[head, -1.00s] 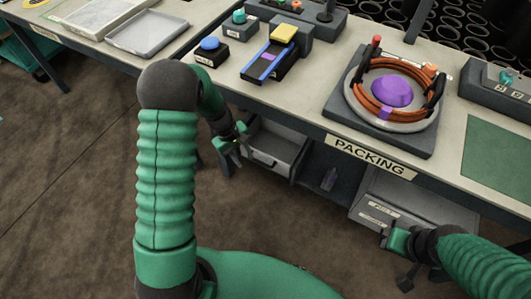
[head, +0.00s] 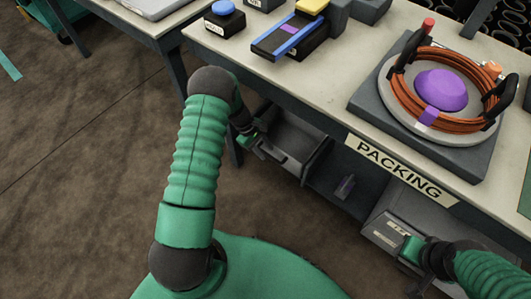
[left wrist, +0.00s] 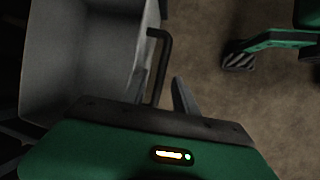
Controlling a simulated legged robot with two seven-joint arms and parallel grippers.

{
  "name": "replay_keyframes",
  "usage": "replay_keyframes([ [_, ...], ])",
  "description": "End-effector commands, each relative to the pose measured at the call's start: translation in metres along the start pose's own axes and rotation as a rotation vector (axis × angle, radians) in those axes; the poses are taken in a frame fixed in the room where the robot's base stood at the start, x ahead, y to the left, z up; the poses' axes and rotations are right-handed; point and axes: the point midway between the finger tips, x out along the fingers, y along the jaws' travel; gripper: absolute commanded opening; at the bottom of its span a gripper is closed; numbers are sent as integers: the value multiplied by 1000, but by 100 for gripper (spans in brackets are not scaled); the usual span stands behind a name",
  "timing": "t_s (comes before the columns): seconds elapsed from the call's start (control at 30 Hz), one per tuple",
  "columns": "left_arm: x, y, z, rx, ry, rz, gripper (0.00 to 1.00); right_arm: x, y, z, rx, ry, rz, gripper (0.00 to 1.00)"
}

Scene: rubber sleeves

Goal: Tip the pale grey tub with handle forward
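The pale grey tub (head: 308,137) is under the packing table in the head view. In the left wrist view its open inside (left wrist: 80,55) fills the upper left, and its dark bar handle (left wrist: 165,60) stands out to the right. My left gripper (head: 268,152) is at the tub's front. In the wrist view its fingers (left wrist: 162,95) are apart, one on each side of the handle, with a gap visible on the right side. My right gripper (head: 412,268) is low at the right, in front of a grey labelled box; its finger opening is unclear.
The table (head: 330,85) overhangs the tub, with a PACKING sign (head: 400,167) on its edge. The grey labelled box (head: 385,225) stands under it at the right. A coiled orange hose (head: 395,110) sits on top. Brown floor (head: 90,150) is clear at the left.

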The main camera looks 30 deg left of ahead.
Motion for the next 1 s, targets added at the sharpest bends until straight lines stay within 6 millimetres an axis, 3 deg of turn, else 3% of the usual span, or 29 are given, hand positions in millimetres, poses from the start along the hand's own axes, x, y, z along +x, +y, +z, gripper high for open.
replay_keyframes([
  [0.07, 8, 0, 0, 1, 1, 0, 34, 4, 0, 1, 0, 0, 0, 36],
  [0.27, 8, 1, 0, 1, 1, 1, 34, 3, 0, 0, 0, 0, 0, 36],
  [0.53, 8, 0, 0, 1, 1, 1, 0, 3, 0, 0, 0, 0, 0, 36],
  [1.0, 7, 1, 0, 2, 1, 1, 0, 3, 0, 0, 0, 0, 0, 36],
])
